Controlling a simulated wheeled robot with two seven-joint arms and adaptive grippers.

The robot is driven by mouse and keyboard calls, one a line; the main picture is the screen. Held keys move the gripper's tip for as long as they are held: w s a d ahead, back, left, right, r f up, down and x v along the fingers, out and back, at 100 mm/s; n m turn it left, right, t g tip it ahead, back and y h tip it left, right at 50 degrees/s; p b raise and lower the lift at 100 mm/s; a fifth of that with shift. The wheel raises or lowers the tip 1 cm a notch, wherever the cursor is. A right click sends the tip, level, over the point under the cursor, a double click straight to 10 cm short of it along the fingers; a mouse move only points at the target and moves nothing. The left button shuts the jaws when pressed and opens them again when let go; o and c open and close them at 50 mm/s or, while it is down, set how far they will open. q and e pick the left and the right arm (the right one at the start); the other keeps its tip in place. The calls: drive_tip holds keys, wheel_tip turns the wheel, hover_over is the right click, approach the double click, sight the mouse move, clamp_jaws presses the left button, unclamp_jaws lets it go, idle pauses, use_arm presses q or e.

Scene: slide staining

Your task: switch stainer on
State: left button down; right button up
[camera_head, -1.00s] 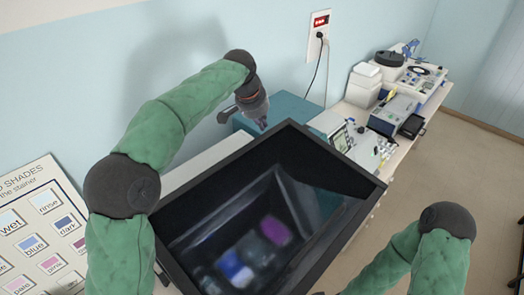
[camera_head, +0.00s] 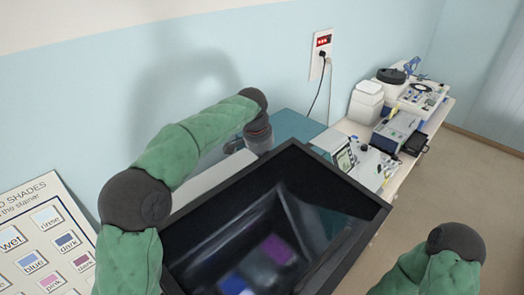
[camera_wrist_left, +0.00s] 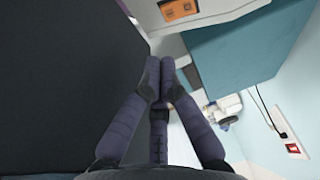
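The stainer seems to be the teal box (camera_head: 297,129) behind the large black-framed panel (camera_head: 347,187) in the head view. The teal body also fills the upper right of the left wrist view (camera_wrist_left: 250,50). A pale panel there carries an orange part (camera_wrist_left: 180,9), possibly its switch; its state is too small to tell. My left gripper (camera_wrist_left: 161,62) has its fingertips together, with nothing seen between them. It points toward the pale panel, short of the orange part in that picture. In the head view its tips are hidden behind the black frame. My right gripper is out of view.
A wall socket (camera_head: 322,41) with a red part and a plugged-in cable is above the bench. White containers (camera_head: 366,101) and instruments (camera_head: 397,130) stand along the bench at right. A colour shade chart (camera_head: 40,240) is at left. Open floor lies at right.

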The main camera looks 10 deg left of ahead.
use_arm(q)
drive_tip(key=x, duration=0.4)
drive_tip(key=p+x, duration=0.1)
drive_tip(key=x, duration=0.2)
drive_tip(key=shift+s+a, duration=0.1)
drive_tip(key=shift+a, duration=0.3)
drive_tip(key=shift+a+f, duration=0.15)
drive_tip(key=shift+f, duration=0.6)
drive_tip(key=shift+f+b, duration=0.3)
drive_tip(key=shift+f, duration=0.25)
drive_tip(key=shift+r, duration=0.15)
drive_tip(key=shift+r+p, duration=0.75)
drive_tip(key=shift+r, duration=0.1)
